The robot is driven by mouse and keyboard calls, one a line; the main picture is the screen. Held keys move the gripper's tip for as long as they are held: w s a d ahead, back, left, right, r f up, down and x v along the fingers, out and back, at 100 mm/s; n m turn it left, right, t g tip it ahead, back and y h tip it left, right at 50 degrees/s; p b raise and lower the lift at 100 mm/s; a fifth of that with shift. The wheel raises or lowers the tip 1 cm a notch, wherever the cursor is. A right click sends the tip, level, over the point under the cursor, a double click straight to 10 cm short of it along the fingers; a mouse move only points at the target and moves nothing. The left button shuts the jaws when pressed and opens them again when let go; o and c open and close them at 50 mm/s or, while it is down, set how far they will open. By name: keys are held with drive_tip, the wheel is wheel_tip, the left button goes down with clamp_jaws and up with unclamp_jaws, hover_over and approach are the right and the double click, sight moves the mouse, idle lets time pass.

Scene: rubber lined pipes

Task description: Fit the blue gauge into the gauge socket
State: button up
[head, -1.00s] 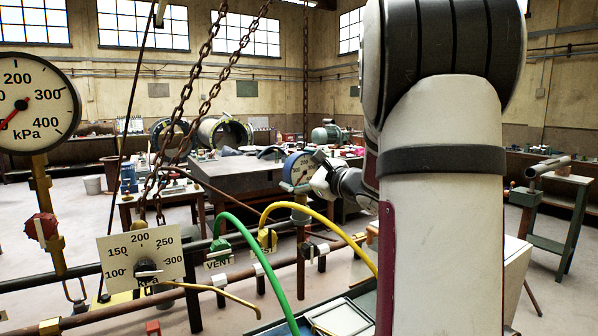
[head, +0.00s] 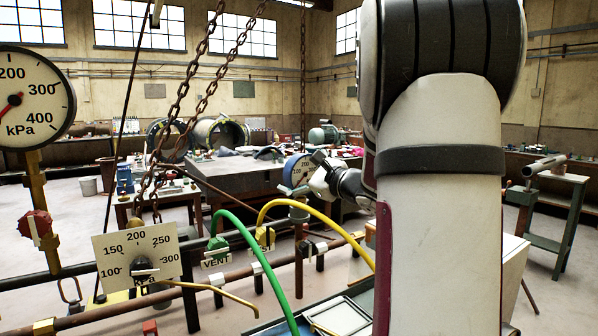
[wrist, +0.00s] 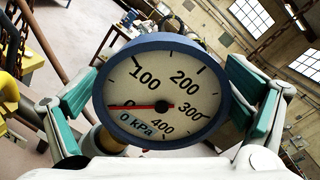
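The blue gauge (head: 297,170) has a blue rim and a pale dial with a red needle. In the wrist view the gauge (wrist: 163,92) fills the middle, its needle near 0 and its dial slightly tilted. My gripper (wrist: 165,85) has a teal-padded finger on each side of it, and the pads appear to meet the rim. In the head view my gripper (head: 317,176) is at the gauge's right side. A grey upright pipe end (head: 299,213), apparently the gauge socket, stands just below the gauge. Whether the two touch is unclear.
Yellow (head: 330,222) and green (head: 262,258) hoses arch close to the pipe end. A large kPa gauge (head: 30,98) and a square dial plate (head: 138,258) stand at left. Rusty chains (head: 190,90) hang in front. A grey workbench (head: 235,172) stands behind.

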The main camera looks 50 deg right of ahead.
drive_tip(key=shift+w+f, duration=0.1)
drive_tip(key=shift+f, duration=0.25)
